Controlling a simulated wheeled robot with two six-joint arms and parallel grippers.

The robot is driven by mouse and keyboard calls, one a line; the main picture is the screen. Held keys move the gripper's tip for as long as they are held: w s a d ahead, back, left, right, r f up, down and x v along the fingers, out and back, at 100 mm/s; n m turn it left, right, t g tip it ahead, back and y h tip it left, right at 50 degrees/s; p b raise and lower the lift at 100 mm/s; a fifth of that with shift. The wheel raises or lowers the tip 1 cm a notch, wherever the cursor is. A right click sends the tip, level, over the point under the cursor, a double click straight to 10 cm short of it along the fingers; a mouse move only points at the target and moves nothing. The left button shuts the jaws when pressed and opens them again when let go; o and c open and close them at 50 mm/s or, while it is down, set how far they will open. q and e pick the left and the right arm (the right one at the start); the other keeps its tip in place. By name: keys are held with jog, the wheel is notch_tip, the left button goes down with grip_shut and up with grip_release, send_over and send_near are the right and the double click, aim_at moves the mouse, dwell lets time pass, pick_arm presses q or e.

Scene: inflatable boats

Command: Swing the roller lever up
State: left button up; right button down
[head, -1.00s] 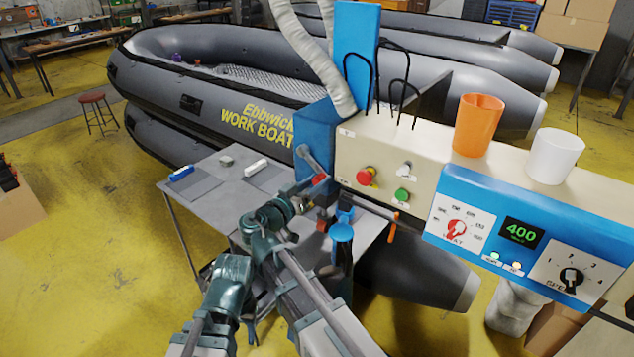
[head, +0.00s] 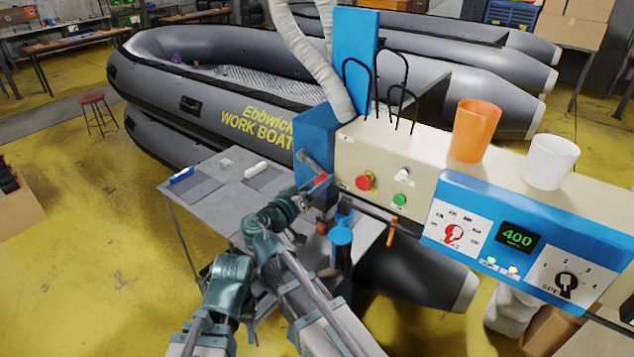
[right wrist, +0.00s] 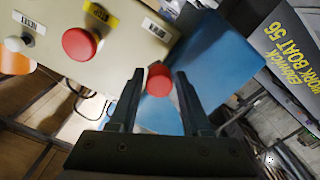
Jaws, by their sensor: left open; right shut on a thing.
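The roller lever (head: 307,160) is a grey bar on the blue housing at the left end of the machine, slanting down to a red knob (head: 320,181). In the right wrist view the red knob (right wrist: 159,80) sits between the fingertips of my right gripper (right wrist: 158,92). My right gripper (head: 319,194) is shut on this knob; its fingers partly hide the lever's end in the head view. My left gripper (head: 250,330) hangs low at the lower left, open and empty, away from the lever; its fingertips are small and hard to make out.
The cream and blue control box (head: 385,165) carries a red button (head: 364,183) and a green button (head: 400,200) close to the lever. An orange cup (head: 475,132) and a white cup (head: 550,163) stand on top. A grey table (head: 220,195) lies below left.

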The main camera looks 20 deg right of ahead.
aim_at(319, 177)
jog(key=r+n, duration=0.1)
jog(key=r+n+p, duration=0.2)
jog(key=shift+s+d, duration=0.2)
jog(key=shift+s, duration=0.05)
notch_tip(319, 177, up, 3)
jog(key=n+p, duration=0.2)
jog(key=n, duration=0.1)
jog(key=shift+f+n+p, duration=0.2)
jog(key=shift+n+p, duration=0.1)
jog(key=shift+p, duration=0.1)
jog(key=n, duration=0.1)
jog(key=r+n+p, duration=0.2)
jog(key=shift+w+a, duration=0.25)
jog(key=shift+w, duration=0.1)
jog(key=shift+w+a+r+n+p, duration=0.15)
jog(key=shift+r+n+p, duration=0.15)
jog(key=shift+n, duration=0.25)
jog(key=shift+w+a+r+n+p, duration=0.15)
jog(key=shift+r+n+p, duration=0.15)
jog(key=shift+n, duration=0.25)
jog(key=c, duration=0.6)
grip_release()
jog(key=shift+o, duration=0.4)
jog(key=shift+w, duration=0.1)
jog(key=shift+s, duration=0.2)
